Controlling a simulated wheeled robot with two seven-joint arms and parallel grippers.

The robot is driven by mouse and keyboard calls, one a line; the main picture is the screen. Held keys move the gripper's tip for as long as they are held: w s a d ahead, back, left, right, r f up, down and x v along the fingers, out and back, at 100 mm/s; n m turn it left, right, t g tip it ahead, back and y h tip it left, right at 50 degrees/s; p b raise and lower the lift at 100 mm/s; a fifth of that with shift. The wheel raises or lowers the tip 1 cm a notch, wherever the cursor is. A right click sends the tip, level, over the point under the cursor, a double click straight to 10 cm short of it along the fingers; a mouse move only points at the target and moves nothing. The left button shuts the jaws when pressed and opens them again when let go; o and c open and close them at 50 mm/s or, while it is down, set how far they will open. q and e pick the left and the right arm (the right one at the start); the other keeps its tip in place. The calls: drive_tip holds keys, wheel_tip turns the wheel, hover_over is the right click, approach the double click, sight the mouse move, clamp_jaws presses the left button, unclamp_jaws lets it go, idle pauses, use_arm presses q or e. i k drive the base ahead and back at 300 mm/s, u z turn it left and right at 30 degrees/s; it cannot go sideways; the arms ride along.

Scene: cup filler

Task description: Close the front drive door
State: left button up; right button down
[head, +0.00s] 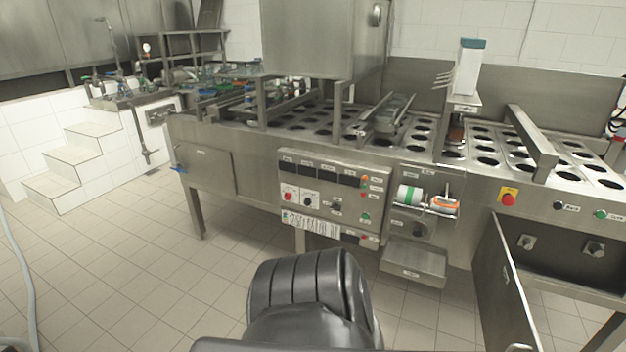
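The front drive door (503,285) is a dark grey metal panel at the lower right of the head view. It stands wide open, swung out from the machine front toward me. It meets the machine at the left side of the open drive compartment (575,253). A light handle (520,347) shows on the door near the bottom edge of the view, where the near end of the door is cut off. Neither of my grippers is in view.
The steel filler machine (225,145) spans the view. Its control panel (330,195) and a jutting metal tray (413,263) are left of the door. A red button on a yellow plate (508,197) sits above the door. The tiled floor (130,270) at left is mostly clear.

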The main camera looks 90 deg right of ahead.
sight(507, 323)
drive_tip(key=z, duration=4.2)
drive_tip(key=i, duration=1)
drive_tip(key=z, duration=0.2)
